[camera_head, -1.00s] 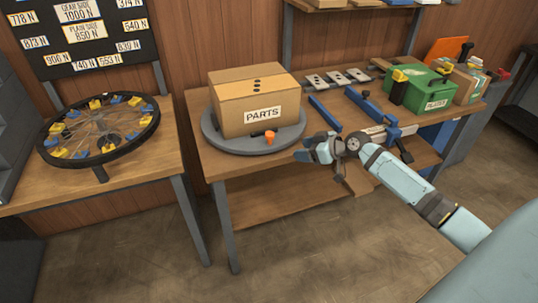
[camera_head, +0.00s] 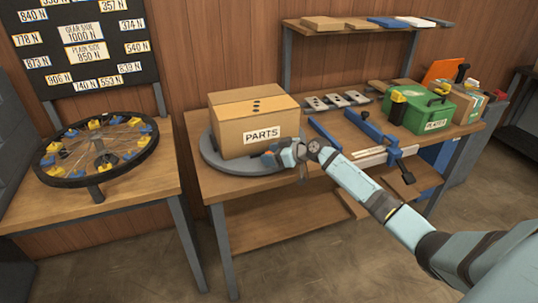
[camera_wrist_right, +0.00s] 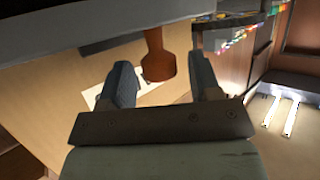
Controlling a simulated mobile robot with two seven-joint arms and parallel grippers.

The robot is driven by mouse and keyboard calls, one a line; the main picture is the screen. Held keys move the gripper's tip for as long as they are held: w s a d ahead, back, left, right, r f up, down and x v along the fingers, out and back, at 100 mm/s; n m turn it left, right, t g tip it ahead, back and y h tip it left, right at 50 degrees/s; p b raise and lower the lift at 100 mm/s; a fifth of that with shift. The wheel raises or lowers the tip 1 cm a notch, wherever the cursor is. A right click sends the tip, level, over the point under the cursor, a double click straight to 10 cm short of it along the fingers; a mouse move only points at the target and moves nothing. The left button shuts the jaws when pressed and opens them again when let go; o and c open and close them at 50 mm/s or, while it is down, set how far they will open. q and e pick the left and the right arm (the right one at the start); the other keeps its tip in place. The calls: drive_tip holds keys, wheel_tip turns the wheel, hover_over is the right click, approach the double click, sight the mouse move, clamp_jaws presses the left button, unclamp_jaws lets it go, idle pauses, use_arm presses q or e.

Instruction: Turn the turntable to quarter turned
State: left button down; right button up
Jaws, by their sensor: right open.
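The turntable (camera_head: 212,158) is a round grey disc on the middle workbench, near its left end. A cardboard box labelled PARTS (camera_head: 235,131) sits on it, with the label facing front right. My right gripper (camera_head: 273,157) is at the disc's front right edge, in front of the box. In the wrist view an orange peg (camera_wrist_right: 157,62) on the disc stands between the two open fingers of my right gripper (camera_wrist_right: 160,67). I cannot tell whether either finger touches it. The gripper hides the peg in the head view. My left gripper is out of view.
A blue clamp (camera_head: 362,124) and a green case (camera_head: 420,110) lie to the right on the bench, with grey plates (camera_head: 335,101) behind. A spoked wheel (camera_head: 97,150) lies on the left table, across a gap. The bench's front left corner is bare.

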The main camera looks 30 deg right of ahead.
drive_tip(key=shift+w+a+f, duration=0.2)
drive_tip(key=shift+w+a, duration=0.05)
drive_tip(key=shift+w, duration=0.15)
